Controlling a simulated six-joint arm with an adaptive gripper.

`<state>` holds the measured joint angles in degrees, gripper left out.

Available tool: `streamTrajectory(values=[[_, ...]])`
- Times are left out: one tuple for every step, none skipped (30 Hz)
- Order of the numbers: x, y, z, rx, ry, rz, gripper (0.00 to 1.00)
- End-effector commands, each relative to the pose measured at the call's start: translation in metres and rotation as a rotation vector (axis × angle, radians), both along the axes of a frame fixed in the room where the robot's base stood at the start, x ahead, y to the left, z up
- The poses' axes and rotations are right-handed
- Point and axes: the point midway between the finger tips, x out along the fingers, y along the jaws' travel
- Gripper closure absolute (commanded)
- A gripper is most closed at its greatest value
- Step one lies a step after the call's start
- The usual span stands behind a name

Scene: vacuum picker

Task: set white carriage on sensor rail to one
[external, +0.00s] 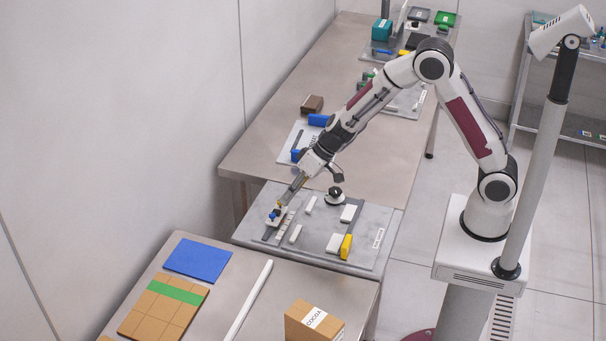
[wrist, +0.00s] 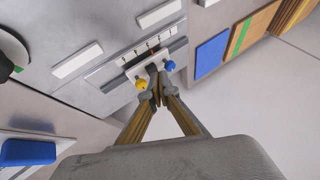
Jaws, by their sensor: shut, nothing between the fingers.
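The white carriage (wrist: 134,73) sits on the grey sensor rail (wrist: 104,75), with a yellow knob (wrist: 140,84) and a blue knob (wrist: 170,66) on its near side. A small red mark shows by the carriage, close to the printed scale (wrist: 148,46); its digits are too small to read surely. My gripper (wrist: 156,88) is shut and empty, its fingertips at the carriage between the two knobs. The fingertips hide part of the carriage, and I cannot tell whether they touch it. In the external view my gripper (external: 281,203) reaches down to the rail at the grey panel's left side.
White blocks (external: 295,233) and a yellow block (external: 346,246) stand on the grey panel (external: 318,258). A black-topped round knob (external: 335,193) is right of my gripper. A wall stands at the left.

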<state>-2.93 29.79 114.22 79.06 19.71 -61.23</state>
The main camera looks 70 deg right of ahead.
Motion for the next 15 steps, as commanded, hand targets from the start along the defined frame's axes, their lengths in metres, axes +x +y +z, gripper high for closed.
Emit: streamTrajectory(values=[[0.002, 0.002, -0.005, -0.001, 0.001, 0.001, 1.0], [0.004, 0.003, -0.007, -0.001, 0.001, 0.0, 1.0], [0.006, 0.004, -0.01, 0.0, 0.001, 0.0, 1.0], [0.007, 0.005, -0.012, 0.0, 0.001, 0.0, 1.0], [0.008, 0.006, -0.014, 0.0, 0.001, 0.0, 1.0], [0.009, 0.007, -0.016, 0.0, 0.002, 0.001, 1.0], [0.01, 0.008, -0.018, 0.0, 0.002, 0.001, 1.0], [0.011, 0.008, -0.019, 0.0, 0.001, 0.0, 1.0], [0.012, 0.009, -0.02, 0.0, 0.001, 0.001, 1.0], [0.013, 0.01, -0.021, 0.0, -0.001, 0.001, 1.0], [0.013, 0.01, -0.022, 0.0, -0.001, 0.001, 1.0], [0.014, 0.011, -0.023, 0.0, 0.0, 0.001, 1.0], [0.014, 0.011, -0.023, 0.0, 0.001, 0.001, 1.0], [0.014, 0.011, -0.024, 0.0, 0.001, 0.001, 1.0], [0.014, 0.011, -0.024, 0.0, 0.001, 0.001, 1.0]])
